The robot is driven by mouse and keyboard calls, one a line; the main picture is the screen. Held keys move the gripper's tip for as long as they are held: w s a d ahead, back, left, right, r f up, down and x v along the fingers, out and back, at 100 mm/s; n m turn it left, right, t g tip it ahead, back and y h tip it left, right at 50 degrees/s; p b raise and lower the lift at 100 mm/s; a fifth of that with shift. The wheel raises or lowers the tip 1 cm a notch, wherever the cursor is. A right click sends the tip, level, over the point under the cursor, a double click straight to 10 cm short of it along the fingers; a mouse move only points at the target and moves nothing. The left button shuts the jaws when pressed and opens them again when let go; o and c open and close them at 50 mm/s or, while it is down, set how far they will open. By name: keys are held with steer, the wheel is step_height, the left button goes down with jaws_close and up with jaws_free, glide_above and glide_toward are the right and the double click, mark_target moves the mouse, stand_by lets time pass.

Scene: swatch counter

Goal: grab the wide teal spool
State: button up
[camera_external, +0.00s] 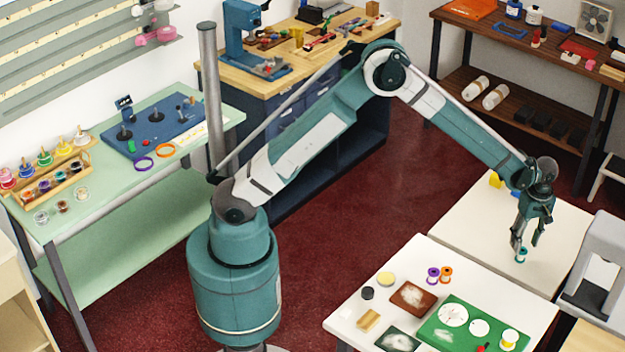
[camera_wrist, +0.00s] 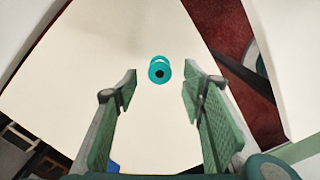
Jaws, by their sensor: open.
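The teal spool (camera_wrist: 159,70) stands on the white counter, seen from above in the wrist view. It lies ahead of my gripper (camera_wrist: 160,85), between the lines of the two fingers and a little beyond their tips. The fingers are apart with nothing between them. In the external view the teal spool (camera_external: 521,255) is on the far white table, just below my gripper (camera_external: 525,245). One fingertip overlaps its upper edge in that view; I cannot tell whether they touch. No second teal spool is clear to me.
A yellow block (camera_external: 495,180) sits on the same table, behind my wrist. The nearer white table holds purple (camera_external: 433,275) and orange (camera_external: 446,274) spools, and a green mat (camera_external: 465,338). A grey chair-like object (camera_external: 598,265) stands at the right. The counter around the teal spool is clear.

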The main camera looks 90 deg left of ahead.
mark_target(522, 250)
steer(key=shift+f, duration=0.1)
steer(key=shift+f+b, duration=0.3)
steer(key=shift+f, duration=2.2)
steer(key=shift+c, duration=0.6)
steer(key=c, duration=0.7)
